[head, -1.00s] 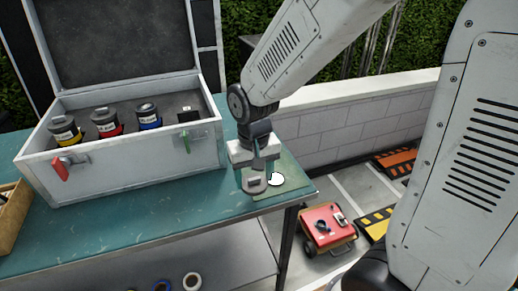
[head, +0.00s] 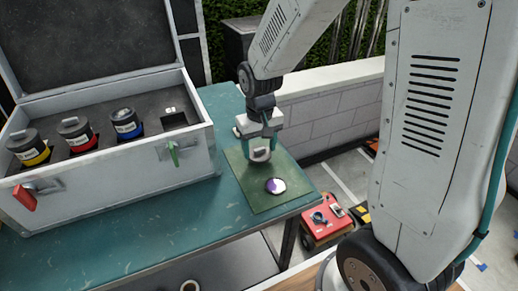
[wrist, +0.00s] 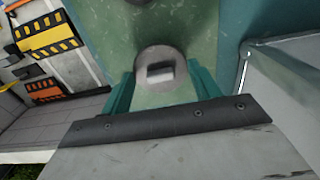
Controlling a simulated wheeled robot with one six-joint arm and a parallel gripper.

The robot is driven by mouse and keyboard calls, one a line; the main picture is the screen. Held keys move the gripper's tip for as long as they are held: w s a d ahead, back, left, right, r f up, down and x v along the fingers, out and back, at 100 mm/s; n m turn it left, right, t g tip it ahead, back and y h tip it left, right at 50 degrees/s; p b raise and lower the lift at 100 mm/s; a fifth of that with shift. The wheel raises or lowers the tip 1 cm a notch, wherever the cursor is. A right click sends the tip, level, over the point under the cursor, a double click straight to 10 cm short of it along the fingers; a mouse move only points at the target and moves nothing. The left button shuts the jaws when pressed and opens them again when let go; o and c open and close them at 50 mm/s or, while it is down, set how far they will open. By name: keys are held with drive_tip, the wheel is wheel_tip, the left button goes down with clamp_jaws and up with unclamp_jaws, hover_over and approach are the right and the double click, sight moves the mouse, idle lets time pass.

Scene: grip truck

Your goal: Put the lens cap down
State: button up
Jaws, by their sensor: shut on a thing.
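My gripper (head: 260,147) is shut on the lens cap (head: 261,155), a round grey disc with a raised bar on top. In the wrist view the lens cap (wrist: 150,55) sits between the teal fingers with its flat face toward the camera. It is over the far part of the green mat (head: 243,192); I cannot tell whether it touches the mat. A shiny round lens (head: 275,185) with a purple and white sheen lies on the mat, nearer the front and apart from the cap.
An open grey case (head: 120,190) stands left on the teal table (head: 110,250). It holds lens barrels with yellow (head: 27,147), red (head: 76,134) and blue (head: 126,124) bands, and an empty-looking slot. A red cart (head: 322,224) stands on the floor beyond the table's right edge.

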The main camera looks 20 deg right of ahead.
sight(260, 149)
drive_tip(key=shift+f, duration=1.05)
drive_tip(key=shift+f, duration=0.15)
drive_tip(key=o, duration=0.9)
wheel_tip(260, 149, up, 12)
drive_tip(key=shift+t, duration=0.6)
drive_tip(key=s+d+r, duration=0.1)
drive_tip(key=s+r, duration=0.2)
drive_tip(key=s, duration=0.4)
drive_tip(key=s+d+r, duration=0.1)
drive_tip(key=s+r, duration=0.2)
drive_tip(key=s, duration=0.4)
drive_tip(key=s+d+r, duration=0.1)
drive_tip(key=s+r, duration=0.1)
drive_tip(key=s, duration=0.6)
drive_tip(key=shift+r, duration=0.4)
